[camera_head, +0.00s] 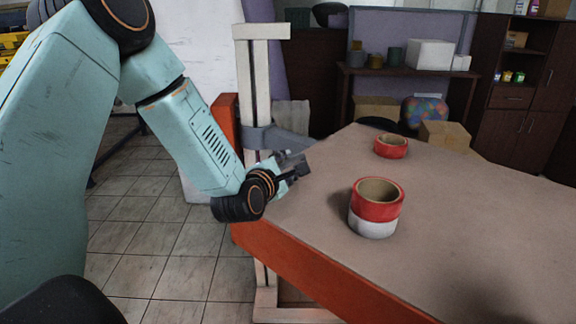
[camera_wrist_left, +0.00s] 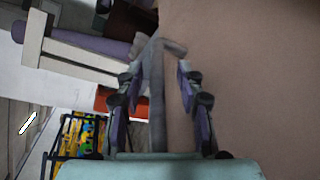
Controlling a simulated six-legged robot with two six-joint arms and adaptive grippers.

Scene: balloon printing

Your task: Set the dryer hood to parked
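A cream upright stand (camera_head: 262,85) rises beside the table's left end. A grey-blue collar with an arm (camera_head: 284,141) sits around it and reaches right over the table corner; I cannot tell for certain whether this is the dryer hood. My left gripper (camera_head: 297,167) is low over the table's left corner, just in front of that arm. In the left wrist view my left gripper (camera_wrist_left: 158,95) has its fingers apart, with a grey bent bar (camera_wrist_left: 157,85) between them and gaps on both sides. Its contact with the bar cannot be told. My right gripper is not in view.
The brown-topped table (camera_head: 460,220) has an orange edge. A red-and-white ring (camera_head: 375,225) stands near its front, and a red ring (camera_head: 391,148) stands farther back. The tabletop right of them is clear. Shelves with boxes (camera_head: 430,54) stand behind.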

